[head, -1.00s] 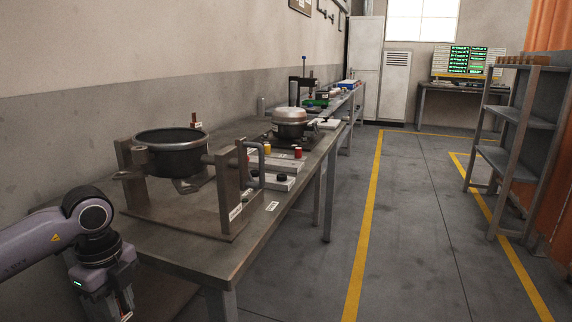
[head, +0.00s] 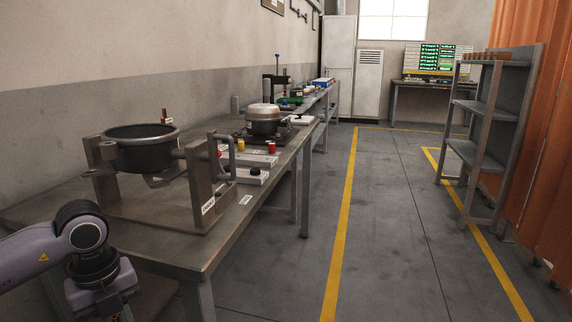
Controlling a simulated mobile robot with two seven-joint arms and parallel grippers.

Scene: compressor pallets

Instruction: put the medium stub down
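No medium stub can be made out in my grippers or on the near bench. Several small brown pieces (head: 487,56) stand on top of the grey shelf rack at the right, too small to tell apart. My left gripper (head: 100,303) is at the lower left, beside the near bench's front edge. Its fingers are cut off by the bottom of the picture, so its opening and anything in it are hidden. My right gripper is out of view.
The near bench (head: 150,235) carries a dark round pot-like shell (head: 140,152) in a metal stand, and a silver-topped compressor (head: 263,118) farther back. The shelf rack (head: 478,155) stands by an orange curtain (head: 535,130). The floor (head: 385,220) between bench and rack is clear.

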